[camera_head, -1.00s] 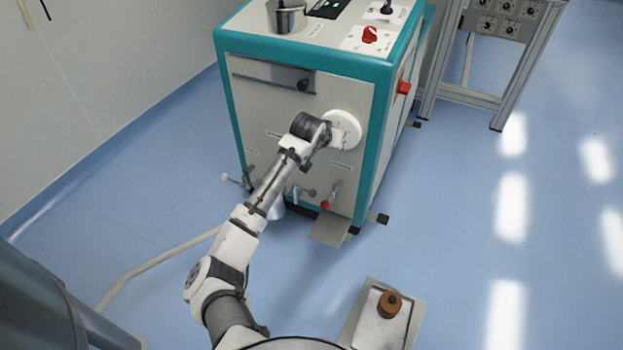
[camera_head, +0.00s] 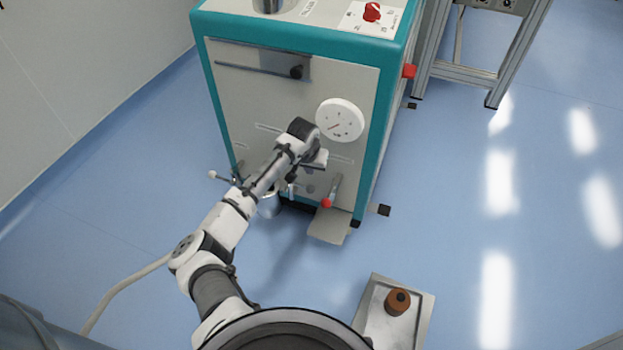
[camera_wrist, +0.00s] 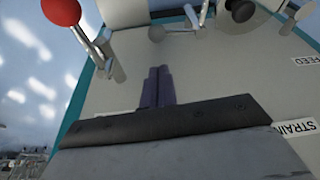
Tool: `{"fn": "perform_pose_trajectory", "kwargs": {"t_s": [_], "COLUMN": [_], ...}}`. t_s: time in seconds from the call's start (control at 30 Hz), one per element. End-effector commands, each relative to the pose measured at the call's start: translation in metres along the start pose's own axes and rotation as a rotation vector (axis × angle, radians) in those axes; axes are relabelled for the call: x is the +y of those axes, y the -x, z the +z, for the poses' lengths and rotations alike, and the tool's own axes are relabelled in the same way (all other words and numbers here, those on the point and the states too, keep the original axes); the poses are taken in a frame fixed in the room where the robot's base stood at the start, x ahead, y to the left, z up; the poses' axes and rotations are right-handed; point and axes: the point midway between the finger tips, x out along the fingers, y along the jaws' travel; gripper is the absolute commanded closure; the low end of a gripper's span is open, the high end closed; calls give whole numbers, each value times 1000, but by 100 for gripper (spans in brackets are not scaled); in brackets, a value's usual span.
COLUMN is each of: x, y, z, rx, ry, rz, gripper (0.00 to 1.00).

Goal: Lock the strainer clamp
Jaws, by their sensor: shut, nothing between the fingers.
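A short metal lever (camera_head: 335,186) with a red ball knob (camera_head: 326,202) sits low on the machine's front panel, near its right side. In the wrist view the red knob (camera_wrist: 61,11) and lever (camera_wrist: 92,45) are at the upper left. A label reading "STRAIN" (camera_wrist: 298,128) is partly cut off at the right. I cannot tell for certain which fitting is the strainer clamp. My gripper (camera_wrist: 160,70) is shut and empty in front of the panel, apart from the red-knobbed lever. In the head view my wrist hides part of the panel.
The teal and grey machine (camera_head: 290,90) carries a white gauge (camera_head: 340,120) above my wrist. More metal fittings (camera_wrist: 240,10) lie at the wrist view's top. A plate (camera_head: 330,226) juts out below the lever. A tray (camera_head: 427,310) with a brown object stands on the floor.

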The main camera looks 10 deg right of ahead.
Motion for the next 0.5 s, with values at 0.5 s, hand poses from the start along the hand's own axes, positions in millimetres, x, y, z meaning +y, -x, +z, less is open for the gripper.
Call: {"fn": "perform_pose_trajectory", "kwargs": {"t_s": [0.5], "x": [0], "y": [-77], "z": [0], "rx": [-1], "ry": [0], "rz": [-3], "gripper": [100]}}
